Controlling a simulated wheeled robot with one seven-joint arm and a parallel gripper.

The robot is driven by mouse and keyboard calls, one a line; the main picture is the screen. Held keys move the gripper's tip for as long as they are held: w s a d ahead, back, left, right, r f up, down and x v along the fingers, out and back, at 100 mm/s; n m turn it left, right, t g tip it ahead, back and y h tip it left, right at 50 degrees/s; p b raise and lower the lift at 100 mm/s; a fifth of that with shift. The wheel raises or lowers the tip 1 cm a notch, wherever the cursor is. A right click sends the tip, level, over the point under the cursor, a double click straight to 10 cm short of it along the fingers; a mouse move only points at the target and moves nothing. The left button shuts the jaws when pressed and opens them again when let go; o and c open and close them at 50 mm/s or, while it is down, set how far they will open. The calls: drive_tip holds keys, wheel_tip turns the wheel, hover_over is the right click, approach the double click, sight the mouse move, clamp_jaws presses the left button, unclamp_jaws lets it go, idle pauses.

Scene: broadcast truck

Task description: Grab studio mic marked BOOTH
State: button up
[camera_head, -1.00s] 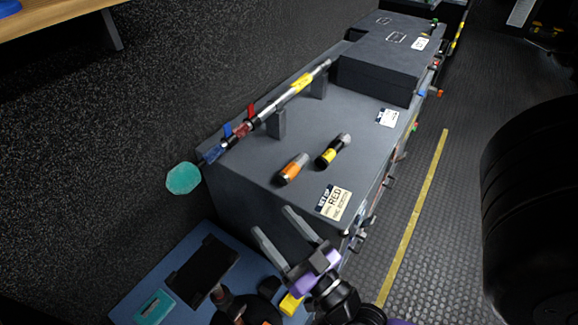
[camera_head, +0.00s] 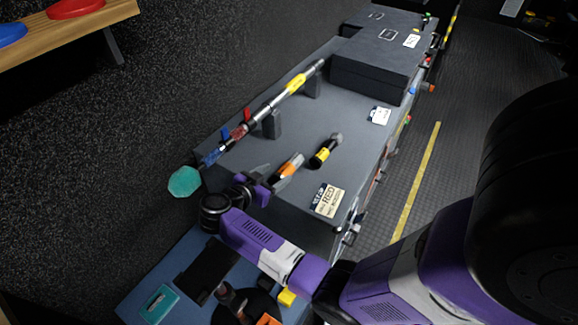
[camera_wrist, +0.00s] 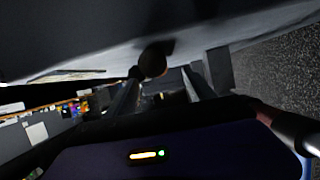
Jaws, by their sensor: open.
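Two handheld mics lie on the dark case top (camera_head: 262,150). One has an orange band (camera_head: 287,166); the other, farther right, has a yellow band (camera_head: 324,152). I cannot read BOOTH on either. My gripper (camera_head: 270,177) is open at the near end of the orange-banded mic. In the wrist view a round brownish mic end (camera_wrist: 153,61) shows ahead, between the fingers (camera_wrist: 160,90) or just beyond them. Whether they touch it is unclear.
A boom pole (camera_head: 265,117) with a teal foam end (camera_head: 184,181) rests on stands along the case's wall side. A raised dark box (camera_head: 375,68) stands at the back. A RED label (camera_head: 328,199) lies near the front edge. A blue surface (camera_head: 150,275) is below.

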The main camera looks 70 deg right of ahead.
sight(289, 167)
drive_tip(key=shift+d+f, duration=0.25)
drive_tip(key=shift+d, duration=0.1)
drive_tip(key=shift+s+x, duration=0.2)
drive_tip(key=shift+x, duration=1.5)
drive_tip(key=shift+s+x, duration=0.15)
drive_tip(key=shift+x, duration=1.6)
drive_tip(key=shift+a, duration=0.1)
clamp_jaws()
